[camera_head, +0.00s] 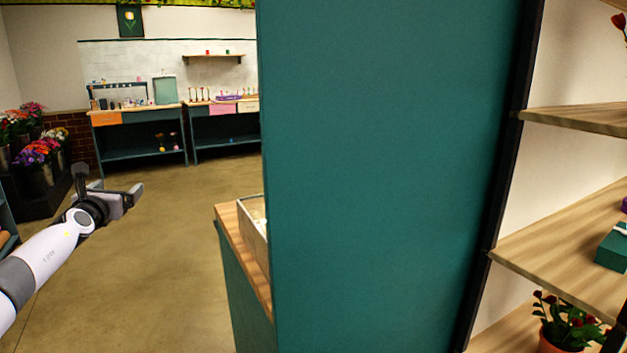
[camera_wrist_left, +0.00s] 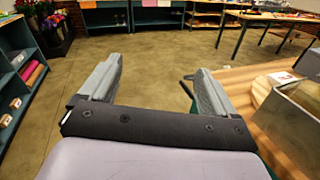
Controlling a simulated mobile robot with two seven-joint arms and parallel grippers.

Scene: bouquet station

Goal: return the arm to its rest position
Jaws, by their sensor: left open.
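My left gripper (camera_head: 132,194) is stretched out at the left of the head view, over the open floor. In the left wrist view its two fingers (camera_wrist_left: 150,88) stand wide apart with only floor between them, so it is open and empty. The right finger is close to the edge of a wooden counter (camera_wrist_left: 240,90) in that view; I cannot tell how large the gap is. My right gripper is not in view.
A tall teal panel (camera_head: 390,180) fills the middle of the head view. A wooden-topped counter (camera_head: 233,237) with a box (camera_head: 252,228) stands beside it. Shelves (camera_head: 570,240) are at right, flower buckets (camera_head: 40,178) at far left. Floor (camera_head: 170,270) between is clear.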

